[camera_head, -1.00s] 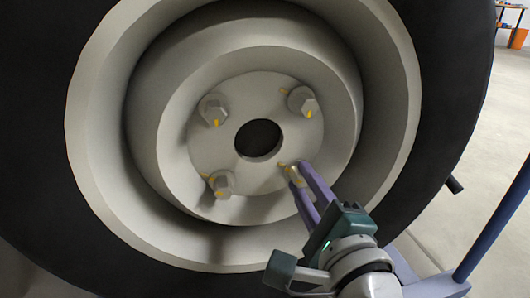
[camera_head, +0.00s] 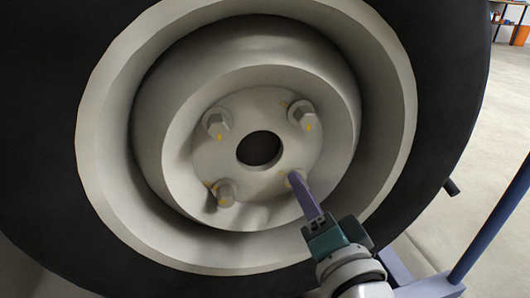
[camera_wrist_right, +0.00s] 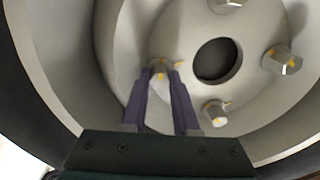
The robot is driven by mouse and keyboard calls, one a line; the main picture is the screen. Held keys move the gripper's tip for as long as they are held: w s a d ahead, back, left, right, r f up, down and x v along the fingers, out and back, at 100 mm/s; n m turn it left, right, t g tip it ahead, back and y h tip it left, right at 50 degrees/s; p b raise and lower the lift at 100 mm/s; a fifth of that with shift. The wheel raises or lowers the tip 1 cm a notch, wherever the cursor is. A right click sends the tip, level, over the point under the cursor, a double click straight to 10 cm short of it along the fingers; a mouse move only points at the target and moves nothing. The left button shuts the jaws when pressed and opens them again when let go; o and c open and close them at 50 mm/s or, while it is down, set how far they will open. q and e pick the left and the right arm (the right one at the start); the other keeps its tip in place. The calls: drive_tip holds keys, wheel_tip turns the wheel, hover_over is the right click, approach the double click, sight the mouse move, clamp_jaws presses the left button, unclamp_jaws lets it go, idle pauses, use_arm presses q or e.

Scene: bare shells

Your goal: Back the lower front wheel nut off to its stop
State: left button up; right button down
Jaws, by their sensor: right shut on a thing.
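The wheel hub (camera_head: 262,105) carries grey hex nuts with yellow marks around a dark centre hole. My right gripper (camera_head: 298,182) reaches in from the lower right and is shut on the lower right nut, which its purple fingers mostly hide in the head view. In the right wrist view that nut (camera_wrist_right: 160,70) sits between the tips of my right gripper (camera_wrist_right: 161,76), a yellow mark on its face. The other nuts are at upper left (camera_head: 216,123), upper right (camera_head: 303,115) and lower left (camera_head: 224,192). My left gripper is not in view.
The deep pale rim (camera_head: 95,150) and black tyre (camera_head: 455,90) surround the hub. A blue post (camera_head: 492,225) stands at the right.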

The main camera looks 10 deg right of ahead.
drive_tip(key=n+p, duration=0.1)
drive_tip(key=n, duration=1.1)
drive_tip(key=shift+r, duration=0.1)
idle(0.6)
drive_tip(key=c, duration=0.7)
unclamp_jaws()
drive_tip(key=shift+o, duration=0.2)
drive_tip(key=s+p, duration=0.4)
drive_tip(key=s, duration=0.6)
drive_tip(key=shift+d, duration=0.15)
